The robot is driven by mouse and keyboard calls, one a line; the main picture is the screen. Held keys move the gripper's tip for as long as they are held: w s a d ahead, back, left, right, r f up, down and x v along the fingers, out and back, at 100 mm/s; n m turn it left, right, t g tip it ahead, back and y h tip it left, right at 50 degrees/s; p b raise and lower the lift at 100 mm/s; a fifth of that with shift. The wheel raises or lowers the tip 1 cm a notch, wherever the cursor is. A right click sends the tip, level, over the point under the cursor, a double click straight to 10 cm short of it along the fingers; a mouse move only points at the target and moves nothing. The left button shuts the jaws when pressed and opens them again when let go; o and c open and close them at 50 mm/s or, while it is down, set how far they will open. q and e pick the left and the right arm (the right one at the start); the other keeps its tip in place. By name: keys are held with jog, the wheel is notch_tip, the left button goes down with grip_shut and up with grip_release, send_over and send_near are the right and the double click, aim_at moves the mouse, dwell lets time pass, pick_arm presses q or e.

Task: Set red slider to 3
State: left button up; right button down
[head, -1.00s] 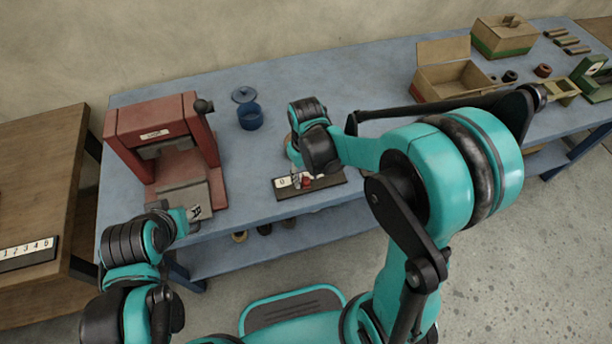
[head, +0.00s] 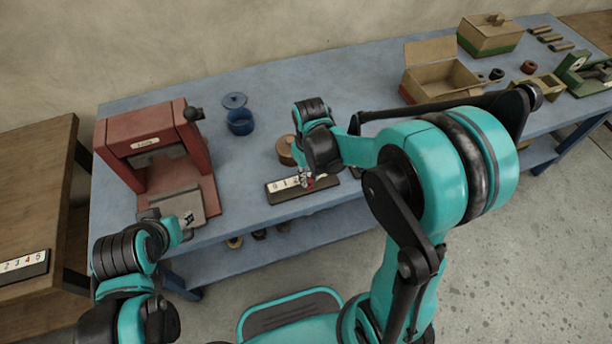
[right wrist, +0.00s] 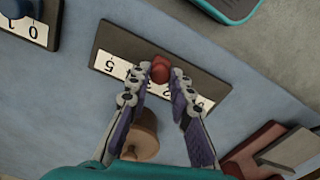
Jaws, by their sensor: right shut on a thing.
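The red slider (head: 310,183) is a small knob on a dark board (head: 328,190) with a white number strip, near the table's front edge. In the head view 0, 1 and 2 show left of the knob, so it stands just past 2; the number beside it is hidden. In the right wrist view the red knob (right wrist: 160,69) lies between my fingertips, with 5 readable to its left on the board (right wrist: 185,62). My right gripper (head: 306,179) is shut on the knob. My left gripper (head: 188,218) is by the red press's front; its jaws are too small to read.
A red press (head: 150,150) stands on the blue table at left. A brown round piece (head: 286,150) stands just behind the board. A blue cup (head: 240,122) and an open box (head: 440,82) are farther back. Another numbered board (right wrist: 32,28) shows in the wrist view.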

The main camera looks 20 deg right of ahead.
aim_at(309, 180)
jog(key=c, duration=1.3)
grip_release()
jog(key=shift+c, duration=0.2)
jog(key=shift+r, duration=0.1)
notch_tip(309, 180, up, 12)
jog(key=s+d+m+t, duration=0.1)
jog(key=s+m+t, duration=0.2)
jog(key=s+t, duration=0.4)
jog(key=shift+s+d+r, duration=0.2)
jog(key=shift+s+d, duration=0.1)
jog(key=shift+s, duration=1.15)
